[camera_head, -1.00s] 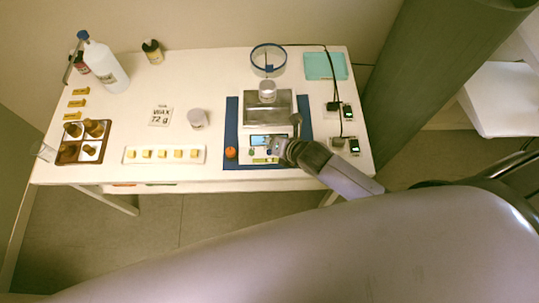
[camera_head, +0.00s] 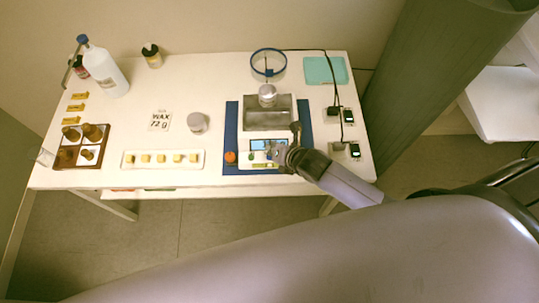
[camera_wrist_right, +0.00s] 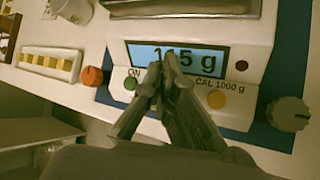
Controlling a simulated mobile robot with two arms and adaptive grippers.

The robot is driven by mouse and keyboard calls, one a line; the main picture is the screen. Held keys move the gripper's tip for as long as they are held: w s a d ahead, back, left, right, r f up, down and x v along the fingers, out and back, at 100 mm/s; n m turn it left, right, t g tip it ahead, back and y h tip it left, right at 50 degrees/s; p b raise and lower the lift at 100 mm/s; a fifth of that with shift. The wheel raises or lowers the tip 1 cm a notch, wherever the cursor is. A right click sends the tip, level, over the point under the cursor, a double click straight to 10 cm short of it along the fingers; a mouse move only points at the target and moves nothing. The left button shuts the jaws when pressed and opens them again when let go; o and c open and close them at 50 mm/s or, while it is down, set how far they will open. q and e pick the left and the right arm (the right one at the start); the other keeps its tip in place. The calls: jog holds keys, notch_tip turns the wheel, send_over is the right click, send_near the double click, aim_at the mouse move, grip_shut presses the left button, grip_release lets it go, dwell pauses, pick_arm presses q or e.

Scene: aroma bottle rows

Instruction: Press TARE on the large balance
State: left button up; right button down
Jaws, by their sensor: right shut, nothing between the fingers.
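The large balance (camera_head: 288,114) stands on a blue mat (camera_head: 231,125) with a metal tin (camera_head: 267,92) near the back of its pan. In the right wrist view its lit display (camera_wrist_right: 144,53) reads about 115 g, partly covered by my fingers. A green button (camera_wrist_right: 131,83) marked ON is left of the fingers. My left gripper is not seen.
An orange knob (camera_wrist_right: 92,76) and a grey knob (camera_wrist_right: 289,114) flank the balance. A tray of wax cubes (camera_head: 202,162), a lidded jar (camera_head: 197,123) and a wax card (camera_head: 159,121) are to the left. Small cabled devices (camera_head: 347,116) stand at the right.

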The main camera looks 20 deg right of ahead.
jog(key=shift+f, duration=0.1)
dwell(0.6)
jog(key=shift+f, duration=0.35)
jog(key=shift+f, duration=0.4)
dwell(0.5)
jog(key=shift+r, duration=0.1)
jog(key=shift+r+p, duration=0.75)
notch_tip(320, 180, up, 5)
jog(key=p, duration=0.5)
jog(key=shift+r, duration=0.1)
dwell(0.4)
